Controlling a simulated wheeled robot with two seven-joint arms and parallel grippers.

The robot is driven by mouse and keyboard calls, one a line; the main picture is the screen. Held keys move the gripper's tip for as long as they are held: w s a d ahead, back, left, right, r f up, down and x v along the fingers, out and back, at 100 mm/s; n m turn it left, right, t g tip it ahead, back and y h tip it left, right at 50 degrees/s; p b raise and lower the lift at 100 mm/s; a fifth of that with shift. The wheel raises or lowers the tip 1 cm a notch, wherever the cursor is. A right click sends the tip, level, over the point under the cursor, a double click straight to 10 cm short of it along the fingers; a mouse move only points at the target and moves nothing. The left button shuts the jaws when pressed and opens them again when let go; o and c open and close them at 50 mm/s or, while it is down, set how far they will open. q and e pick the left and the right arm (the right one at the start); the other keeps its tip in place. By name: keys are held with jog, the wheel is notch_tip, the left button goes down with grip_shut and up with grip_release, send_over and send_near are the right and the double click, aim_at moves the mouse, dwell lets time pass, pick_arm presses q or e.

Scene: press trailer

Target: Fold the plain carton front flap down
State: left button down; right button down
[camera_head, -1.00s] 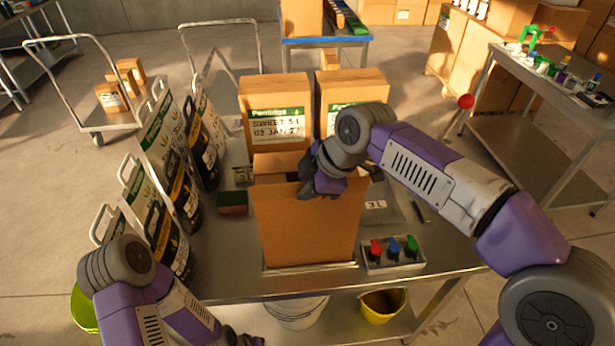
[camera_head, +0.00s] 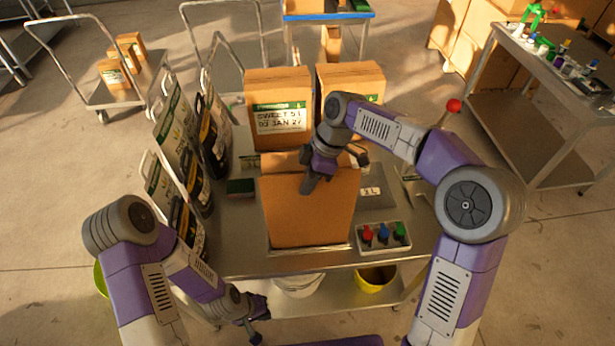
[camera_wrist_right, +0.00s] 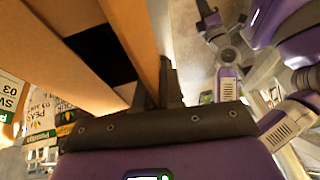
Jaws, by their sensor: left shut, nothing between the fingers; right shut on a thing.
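The plain carton (camera_head: 310,215) stands on the steel table, its brown front facing me. My right gripper (camera_head: 308,186) is at the middle of its top front edge, fingers pointing down over the front. In the right wrist view, the fingers (camera_wrist_right: 165,90) are shut on the edge of a cardboard panel, the front flap (camera_wrist_right: 138,40); the carton's dark opening (camera_wrist_right: 105,55) lies beside it. The gripper hides part of the flap in the head view. My left gripper (camera_head: 254,328) is low, in front of the table and apart from the carton, shut and empty.
Two labelled cartons (camera_head: 279,105) stand behind the plain one. Tall bags (camera_head: 180,150) line the table's left side. A tray (camera_head: 384,247) with red, blue and green items lies at the right front. A yellow bucket (camera_head: 376,279) is on the lower shelf.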

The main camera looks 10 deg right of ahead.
dwell(0.4)
jog(key=c, duration=1.3)
grip_release()
jog(key=shift+c, duration=0.2)
jog(key=v, duration=0.7)
jog(key=shift+r+p, duration=0.25)
jog(key=shift+p, duration=0.05)
jog(key=shift+w+d, duration=0.1)
